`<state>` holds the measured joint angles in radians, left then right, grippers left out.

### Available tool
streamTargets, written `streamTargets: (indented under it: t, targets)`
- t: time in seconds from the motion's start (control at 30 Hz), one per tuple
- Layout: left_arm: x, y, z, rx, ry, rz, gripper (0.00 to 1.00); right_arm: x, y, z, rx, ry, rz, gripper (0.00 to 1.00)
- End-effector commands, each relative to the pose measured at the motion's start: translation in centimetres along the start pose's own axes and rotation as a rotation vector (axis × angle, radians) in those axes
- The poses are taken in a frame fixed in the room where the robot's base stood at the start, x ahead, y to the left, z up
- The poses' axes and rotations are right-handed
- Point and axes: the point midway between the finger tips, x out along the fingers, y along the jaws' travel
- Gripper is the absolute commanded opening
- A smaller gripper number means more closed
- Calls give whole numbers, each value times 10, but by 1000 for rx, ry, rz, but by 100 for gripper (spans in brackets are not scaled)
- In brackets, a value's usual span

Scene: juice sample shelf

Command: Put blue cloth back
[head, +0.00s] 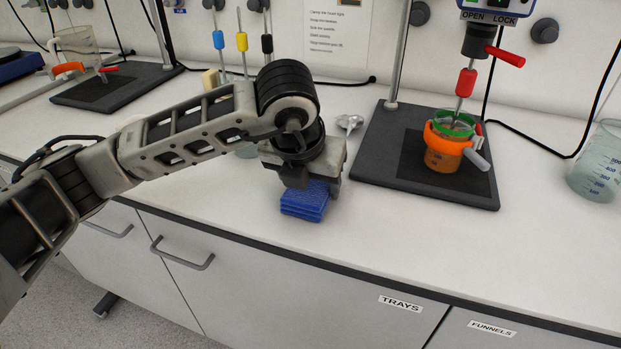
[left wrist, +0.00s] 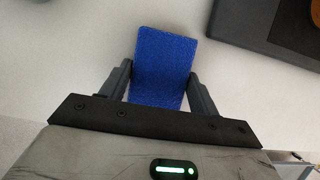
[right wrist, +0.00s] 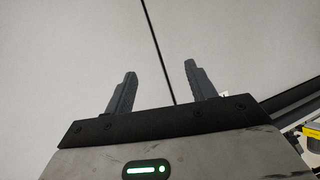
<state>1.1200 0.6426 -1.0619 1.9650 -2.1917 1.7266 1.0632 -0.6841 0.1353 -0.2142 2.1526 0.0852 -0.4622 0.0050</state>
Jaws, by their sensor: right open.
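The blue cloth (head: 305,200) is a folded, layered stack near the front edge of the white counter. My left gripper (head: 312,182) is directly above it, pointing down. In the left wrist view the blue cloth (left wrist: 163,68) lies between the two fingers of my left gripper (left wrist: 160,68). The fingers stand wide apart, one along each side, very close to the cloth; whether they touch it is unclear. The head view hides the fingertips behind the gripper body. My right gripper (right wrist: 159,66) is open and empty in the right wrist view, facing a pale panel with a dark seam.
A dark stand base (head: 370,180) with an orange-filled beaker (head: 440,158) is right of the cloth. A small metal piece (head: 349,122) lies behind my gripper. Another stand with an empty beaker (head: 78,48) is at back left.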

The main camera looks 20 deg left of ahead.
Motion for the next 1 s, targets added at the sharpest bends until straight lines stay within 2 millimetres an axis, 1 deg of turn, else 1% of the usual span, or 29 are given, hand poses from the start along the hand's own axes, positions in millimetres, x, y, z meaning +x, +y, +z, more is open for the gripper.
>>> streamTargets:
  t: [0.03, 0.07, 0.1, 0.33, 0.4, 0.47, 0.57, 0.8, 0.9, 1.0]
  targets:
    - [0, 0, 0, 0, 0, 0, 72, 0, 0, 0, 0, 0, -1, 56]
    - [0, 0, 0, 0, 0, 0, 81, 0, 0, 0, 0, 0, -1, 56]
    - [0, 0, 0, 0, 0, 0, 83, 0, 0, 0, 0, 0, -1, 56]
    - [0, 0, 0, 0, 0, 0, 83, 0, 0, 0, -1, 0, -1, 56]
    - [-3, 0, 1, 0, 0, 0, 83, -2, 0, -3, -2, 0, -1, 56]
    - [-6, 0, 1, 0, -1, -1, 83, -1, 0, -1, -3, 0, -1, 56]
    - [-21, 0, 2, 0, -5, -2, 83, 0, 0, 0, -2, 0, -1, 56]
    - [-73, 0, 2, 1, -6, -2, 83, 1, 0, 0, 1, 4, -3, 56]
    - [-92, 0, 1, 1, -5, -2, 83, 0, 0, 0, 2, 4, -3, 56]
    - [-107, -1, 1, 1, -3, -1, 83, 0, 0, 1, 3, 3, -4, 56]
